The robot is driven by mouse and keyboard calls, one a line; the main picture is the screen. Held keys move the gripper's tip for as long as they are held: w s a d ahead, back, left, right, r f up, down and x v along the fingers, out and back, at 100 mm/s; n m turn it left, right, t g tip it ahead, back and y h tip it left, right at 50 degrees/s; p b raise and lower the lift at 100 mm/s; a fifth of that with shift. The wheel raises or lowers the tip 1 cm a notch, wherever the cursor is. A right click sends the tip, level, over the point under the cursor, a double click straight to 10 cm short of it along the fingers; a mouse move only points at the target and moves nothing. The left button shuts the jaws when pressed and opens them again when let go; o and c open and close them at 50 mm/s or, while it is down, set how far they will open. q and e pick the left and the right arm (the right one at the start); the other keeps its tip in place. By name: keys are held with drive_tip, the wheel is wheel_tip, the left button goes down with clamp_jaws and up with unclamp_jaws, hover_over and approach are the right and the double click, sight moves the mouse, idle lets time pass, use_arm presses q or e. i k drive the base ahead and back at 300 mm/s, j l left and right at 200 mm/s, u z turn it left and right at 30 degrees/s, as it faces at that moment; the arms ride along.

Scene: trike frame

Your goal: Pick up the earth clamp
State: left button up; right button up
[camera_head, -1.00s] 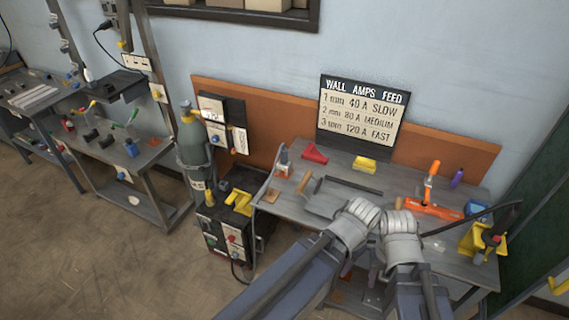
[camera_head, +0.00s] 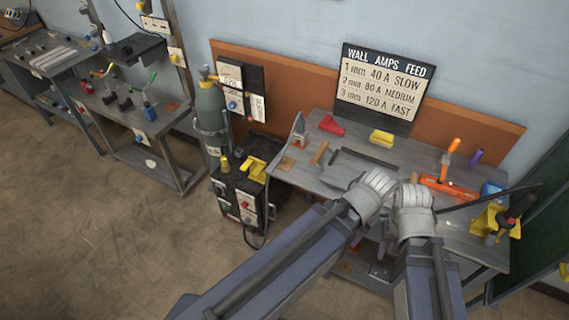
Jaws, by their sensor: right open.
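A small upright grey and reddish piece with a cable (camera_head: 299,133) stands at the left end of the workbench (camera_head: 325,178). It may be the earth clamp, but it is too small to be sure. My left gripper (camera_head: 377,182) and my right gripper (camera_head: 414,196) appear side by side over the middle of the bench, to the right of that piece and apart from it. My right gripper is open with nothing visible in it. The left gripper's fingers are too unclear to read. The two arms hide the bench's front middle.
A welding machine (camera_head: 240,195) and a gas cylinder (camera_head: 211,115) stand left of the bench. On the bench are a red piece (camera_head: 332,125), a yellow block (camera_head: 381,138), an orange clamp (camera_head: 448,186) and a yellow holder (camera_head: 488,220) at right. The floor at left is clear.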

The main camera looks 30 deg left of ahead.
sight(300, 133)
drive_tip(key=j+z, duration=0.2)
drive_tip(key=j, duration=0.2)
drive_tip(key=j+z, duration=0.2)
drive_tip(key=j, duration=0.2)
drive_tip(key=k+j+z, duration=0.1)
drive_tip(key=j+z, duration=0.15)
drive_tip(key=j, duration=0.15)
drive_tip(key=k+j+z, duration=0.2)
drive_tip(key=j, duration=0.15)
drive_tip(key=j+z, duration=0.2)
drive_tip(key=j, duration=0.2)
